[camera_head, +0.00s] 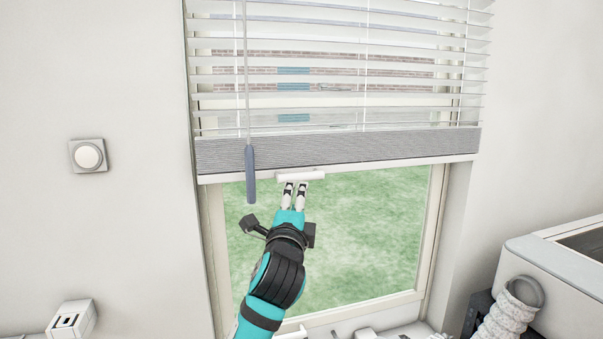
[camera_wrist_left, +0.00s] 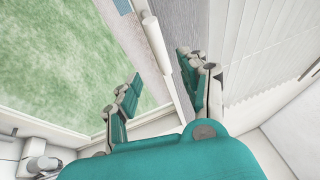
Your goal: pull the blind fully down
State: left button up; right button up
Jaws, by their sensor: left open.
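The blind (camera_head: 340,100) covers the upper part of the window, with open slats above a grey band (camera_head: 340,146) and a white bottom rail (camera_head: 400,165). A short white handle (camera_head: 302,175) sticks out under the rail near its middle. My left gripper (camera_head: 296,186) is just below the handle in the head view, fingers pointing up at it. In the left wrist view the open fingers (camera_wrist_left: 160,64) stand on either side of the white handle bar (camera_wrist_left: 157,48), apart from it as far as I can tell. My right gripper is not in view.
A grey-blue wand (camera_head: 250,172) hangs left of my left gripper. A round wall switch (camera_head: 89,155) is at the left. A grey box-like unit (camera_head: 560,270) and a ribbed hose (camera_head: 508,315) stand at lower right. The glass (camera_head: 370,230) below the rail is clear.

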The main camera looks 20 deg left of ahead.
aim_at(300, 180)
pick_arm(q)
jog(key=p+x, duration=0.2)
jog(key=x, duration=0.9)
jog(key=shift+w+p, duration=0.15)
jog(key=shift+p, duration=0.25)
grip_shut()
